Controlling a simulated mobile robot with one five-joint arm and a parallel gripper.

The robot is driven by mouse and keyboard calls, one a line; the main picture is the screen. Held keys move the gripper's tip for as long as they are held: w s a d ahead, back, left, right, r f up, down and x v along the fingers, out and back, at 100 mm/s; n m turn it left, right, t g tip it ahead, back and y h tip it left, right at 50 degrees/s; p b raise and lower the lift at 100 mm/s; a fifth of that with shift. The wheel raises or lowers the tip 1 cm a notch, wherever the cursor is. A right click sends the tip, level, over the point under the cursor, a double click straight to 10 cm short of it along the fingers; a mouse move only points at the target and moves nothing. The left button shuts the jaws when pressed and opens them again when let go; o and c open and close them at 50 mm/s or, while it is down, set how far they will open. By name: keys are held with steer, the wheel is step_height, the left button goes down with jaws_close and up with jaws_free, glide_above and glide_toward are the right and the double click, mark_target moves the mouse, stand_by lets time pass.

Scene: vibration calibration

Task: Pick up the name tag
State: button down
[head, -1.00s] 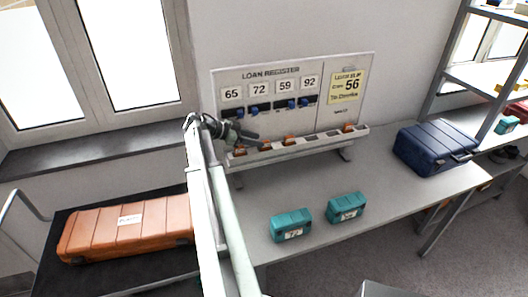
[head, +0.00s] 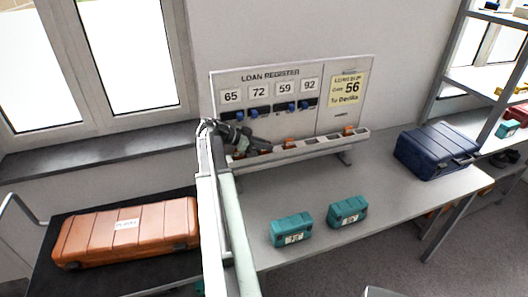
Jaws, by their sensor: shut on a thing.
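The loan register board (head: 291,100) stands on the bench against the wall, with a grey slotted rail (head: 318,143) along its lower front. Small orange name tags sit in the rail, one near the middle (head: 289,144) and one toward the right end (head: 348,131). My gripper (head: 263,149) is at the left part of the rail, shut on a name tag there. The jaws largely hide that tag, and I cannot tell whether it is still seated in its slot.
Two teal cases (head: 292,230) (head: 347,212) lie on the bench (head: 385,212) in front of the board. A dark blue case (head: 437,150) is at the right. An orange case (head: 127,232) lies on a dark surface at the left. Bench between board and teal cases is clear.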

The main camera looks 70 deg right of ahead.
steer(key=shift+r, duration=0.1)
steer(key=shift+r+p, duration=0.7)
steer(key=shift+p, duration=0.05)
steer(key=shift+w+a+f+g+h+b, duration=0.25)
steer(key=shift+f+g+b, duration=0.2)
steer(key=shift+b, duration=0.7)
steer(key=g+b, duration=0.1)
steer(key=b, duration=0.1)
steer(key=h+b, duration=0.1)
steer(key=b, duration=0.1)
steer(key=shift+w+a+g+h+b, duration=0.25)
steer(key=shift+w+a+g+b, duration=0.05)
steer(key=shift+w+g+b, duration=0.1)
step_height(320, 180, up, 7)
steer(key=w+a+p, duration=0.1)
steer(key=p, duration=0.6)
steer(key=w+a+r+t+y+p, duration=0.1)
steer(key=w+a+t+y+p, duration=0.1)
steer(key=w+a+p, duration=0.5)
steer(key=shift+w+a+r+t+p, duration=0.2)
steer(key=shift+w+a+t+p, duration=0.15)
steer(key=shift+w+a, duration=3.75)
